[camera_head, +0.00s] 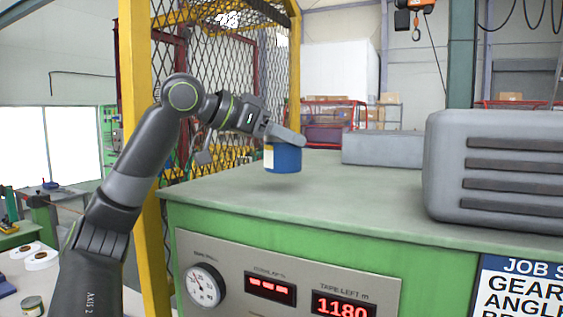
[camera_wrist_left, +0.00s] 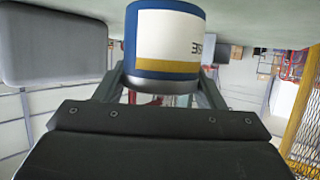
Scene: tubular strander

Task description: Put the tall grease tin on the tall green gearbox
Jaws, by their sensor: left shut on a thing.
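The tall grease tin (camera_head: 283,159) is blue with a white and yellow label. My left gripper (camera_head: 284,138) is shut on it near its upper end. The tin is upright over the left part of the flat top of the tall green gearbox (camera_head: 345,195). A faint shadow lies just below the tin, and it seems to hang slightly above the surface. In the left wrist view the tin (camera_wrist_left: 165,35) sits between the two fingers, with part of its lettering showing. My right gripper is not in view.
A large grey ribbed housing (camera_head: 490,170) stands on the right of the gearbox top, and a low grey block (camera_head: 382,148) at its back. A yellow-framed mesh guard (camera_head: 225,75) rises behind the arm. The middle of the top is clear.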

